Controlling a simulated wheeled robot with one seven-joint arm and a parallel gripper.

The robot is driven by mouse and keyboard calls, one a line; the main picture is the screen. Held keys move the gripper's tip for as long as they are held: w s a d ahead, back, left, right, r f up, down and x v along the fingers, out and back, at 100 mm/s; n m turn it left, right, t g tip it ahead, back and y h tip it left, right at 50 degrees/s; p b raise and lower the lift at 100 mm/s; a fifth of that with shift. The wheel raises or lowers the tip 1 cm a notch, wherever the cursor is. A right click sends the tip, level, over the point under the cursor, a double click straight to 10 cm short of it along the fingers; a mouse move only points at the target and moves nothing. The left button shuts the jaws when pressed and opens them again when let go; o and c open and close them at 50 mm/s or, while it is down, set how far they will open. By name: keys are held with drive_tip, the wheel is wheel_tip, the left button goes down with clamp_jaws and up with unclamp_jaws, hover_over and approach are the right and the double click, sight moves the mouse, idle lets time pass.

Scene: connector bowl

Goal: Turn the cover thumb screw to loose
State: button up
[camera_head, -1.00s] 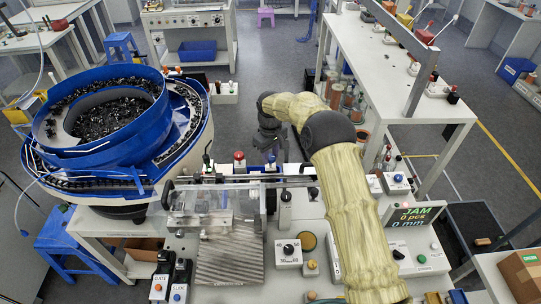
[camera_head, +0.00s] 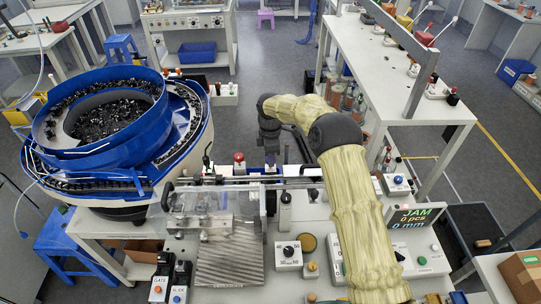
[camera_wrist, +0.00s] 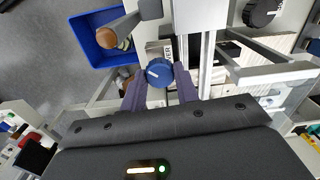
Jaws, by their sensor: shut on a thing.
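The cover thumb screw (camera_wrist: 158,72) is a round blue knob with a white mark line on its face. In the wrist view it sits between the two purple fingers of my gripper (camera_wrist: 159,84), which is shut on it. A partly hidden label (camera_wrist: 167,52) ending in "VER" is beside the knob. In the head view my gripper (camera_head: 271,150) is at the far side of the clear cover and rail; the knob cannot be made out clearly there.
A blue bowl feeder (camera_head: 105,120) full of dark parts stands at the left. The clear cover (camera_head: 205,200) lies along the rail beside it. A blue bin (camera_wrist: 92,38) and a brown-ended handle (camera_wrist: 107,38) are near my gripper in the wrist view.

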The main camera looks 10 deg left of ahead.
drive_tip(key=n, duration=0.3)
drive_tip(key=shift+w+r+n, duration=0.1)
drive_tip(key=shift+r+n, duration=0.05)
drive_tip(key=shift+n, duration=0.15)
drive_tip(key=n, duration=0.4)
drive_tip(key=shift+p, duration=0.3)
drive_tip(key=shift+n, duration=0.4)
drive_tip(key=o, duration=1)
drive_tip(key=shift+c, duration=0.2)
wheel_tip(320, 180, up, 17)
drive_tip(key=b, duration=0.2)
drive_tip(key=shift+r, duration=0.15)
